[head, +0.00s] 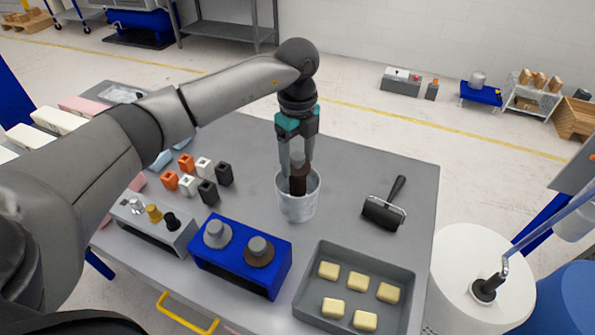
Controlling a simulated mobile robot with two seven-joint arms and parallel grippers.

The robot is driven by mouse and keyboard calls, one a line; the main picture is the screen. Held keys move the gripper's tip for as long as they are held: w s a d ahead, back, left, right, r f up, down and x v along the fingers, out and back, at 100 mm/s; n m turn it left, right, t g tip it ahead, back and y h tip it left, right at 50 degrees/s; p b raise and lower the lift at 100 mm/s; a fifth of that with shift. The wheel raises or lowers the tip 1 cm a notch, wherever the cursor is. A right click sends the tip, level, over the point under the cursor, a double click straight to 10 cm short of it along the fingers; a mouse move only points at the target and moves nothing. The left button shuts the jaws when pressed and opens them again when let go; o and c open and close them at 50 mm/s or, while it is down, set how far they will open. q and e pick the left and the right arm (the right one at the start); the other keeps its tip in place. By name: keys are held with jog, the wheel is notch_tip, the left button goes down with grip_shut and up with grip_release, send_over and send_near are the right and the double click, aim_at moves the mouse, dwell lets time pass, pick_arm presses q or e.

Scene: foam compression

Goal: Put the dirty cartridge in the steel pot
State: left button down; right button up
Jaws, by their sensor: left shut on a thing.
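My left gripper (298,167) points down over the pot's mouth. It is shut on a dark brown piece, which looks like the dirty cartridge (298,184). My right gripper does not show.
A blue block (238,256) with two round knobs stands in front of the pot. A grey tray (312,296) of yellow blocks is at front right. A black roller (384,206) lies right of the pot. Several small orange, white and black blocks lie left. The table behind the pot is clear.

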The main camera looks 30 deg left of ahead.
aim_at(298, 173)
pick_arm(q)
jog(key=shift+f, duration=2.2)
jog(key=shift+c, duration=1.5)
grip_release()
jog(key=shift+f, duration=0.15)
notch_tip(298, 173, up, 12)
jog(key=shift+r, duration=0.2)
